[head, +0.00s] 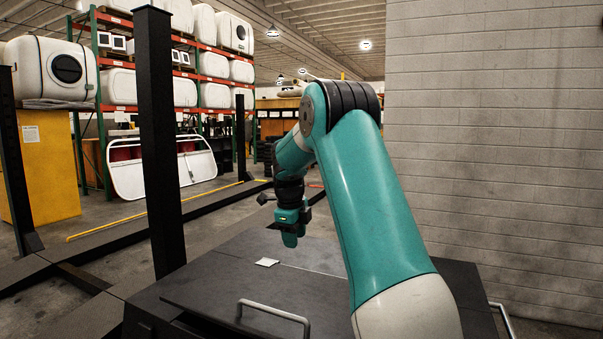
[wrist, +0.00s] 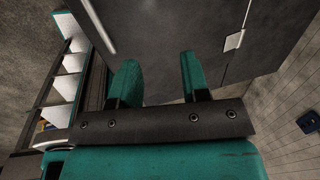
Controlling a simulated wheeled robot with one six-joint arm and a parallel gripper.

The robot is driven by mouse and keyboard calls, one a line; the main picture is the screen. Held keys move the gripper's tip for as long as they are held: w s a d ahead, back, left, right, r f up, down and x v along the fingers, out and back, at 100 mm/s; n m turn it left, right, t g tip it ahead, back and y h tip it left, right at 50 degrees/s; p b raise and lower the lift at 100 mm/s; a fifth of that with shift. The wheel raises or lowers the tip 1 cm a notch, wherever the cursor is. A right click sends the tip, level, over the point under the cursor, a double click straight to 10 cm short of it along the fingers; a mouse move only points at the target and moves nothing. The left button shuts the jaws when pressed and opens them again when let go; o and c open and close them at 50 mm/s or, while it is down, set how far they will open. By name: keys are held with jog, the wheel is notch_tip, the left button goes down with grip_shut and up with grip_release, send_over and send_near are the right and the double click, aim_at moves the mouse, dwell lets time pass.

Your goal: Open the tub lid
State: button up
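The tub's dark lid (head: 230,285) lies flat in the lower middle of the head view. A metal bar handle (head: 273,314) stands at its near edge, and a bright bar that looks like this handle shows at the upper left of the wrist view (wrist: 98,28). My gripper (head: 290,240) points down above the far part of the dark top, apart from the handle. In the wrist view its two fingers (wrist: 158,60) are spread with nothing between them. The tub's inside is hidden.
A small white tag (head: 266,262) lies on the dark top, also in the wrist view (wrist: 234,41). A second metal handle (head: 503,320) is at the right. A block wall (head: 490,150) closes the right side. A dark post (head: 160,140) stands at the left.

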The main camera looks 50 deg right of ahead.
jog(key=d+r+p, duration=0.2)
jog(key=r, duration=0.6)
jog(key=w+d+r+p, duration=0.1)
jog(key=d+r+p, duration=0.1)
jog(key=r, duration=0.6)
jog(key=shift+d+p, duration=0.4)
jog(key=shift+p, duration=0.4)
jog(key=shift+w+f, duration=0.1)
dwell(0.7)
